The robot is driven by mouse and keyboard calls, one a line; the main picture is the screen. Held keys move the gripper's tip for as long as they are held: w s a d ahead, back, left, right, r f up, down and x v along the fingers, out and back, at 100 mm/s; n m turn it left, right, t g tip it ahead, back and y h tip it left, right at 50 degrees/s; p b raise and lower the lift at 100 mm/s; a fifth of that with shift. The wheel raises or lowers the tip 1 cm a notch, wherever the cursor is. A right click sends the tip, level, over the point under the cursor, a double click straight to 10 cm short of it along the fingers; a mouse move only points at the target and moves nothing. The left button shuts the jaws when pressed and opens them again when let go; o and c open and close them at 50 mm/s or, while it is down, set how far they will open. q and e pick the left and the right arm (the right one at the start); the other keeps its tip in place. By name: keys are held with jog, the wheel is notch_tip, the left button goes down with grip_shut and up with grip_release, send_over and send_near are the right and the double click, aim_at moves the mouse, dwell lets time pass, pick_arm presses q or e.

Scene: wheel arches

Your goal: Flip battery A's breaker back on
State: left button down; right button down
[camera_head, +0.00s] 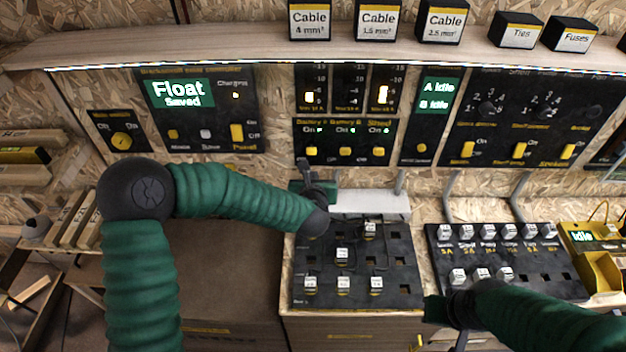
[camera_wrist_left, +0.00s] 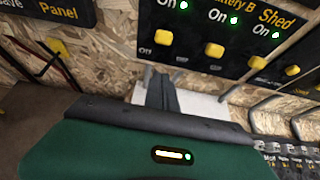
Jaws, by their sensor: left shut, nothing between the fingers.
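The breaker panel (camera_head: 328,128) on the back wall has three yellow switches under Battery A, Battery B and Shed labels. Battery A's breaker (camera_head: 311,152) is the leftmost; it also shows in the left wrist view (camera_wrist_left: 162,37). A green light glows above each switch. I cannot tell whether Battery A's lever is up or down. My left gripper (camera_head: 303,164) is shut and empty, just below Battery A's switch; its fingertips (camera_wrist_left: 161,76) appear apart from the switch in the left wrist view. My right gripper (camera_head: 462,338) is at the lower right, partly hidden by its arm.
A Float display (camera_head: 178,93) and a rotary switch (camera_head: 122,140) are to the left. Black panels with small blocks (camera_head: 358,265) and fuses (camera_head: 505,262) stand below. Labelled boxes (camera_head: 376,20) sit on the shelf above. A grey bracket (camera_head: 370,203) lies beneath the breakers.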

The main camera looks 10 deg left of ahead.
pick_arm(q)
jog(key=s+f+m+g+h, duration=0.35)
jog(key=s+m, duration=1.05)
jog(key=m, duration=1.1)
jog(key=s+a+m+g, duration=0.3)
jog(key=s+m, duration=0.3)
jog(key=s, duration=0.1)
jog(key=s+a+f+m+g+y, duration=0.1)
jog(key=s+a+m+g, duration=0.2)
jog(key=s+m, duration=0.4)
jog(key=shift+a+f, duration=0.25)
jog(key=shift+a, duration=0.55)
jog(key=shift+s, duration=0.1)
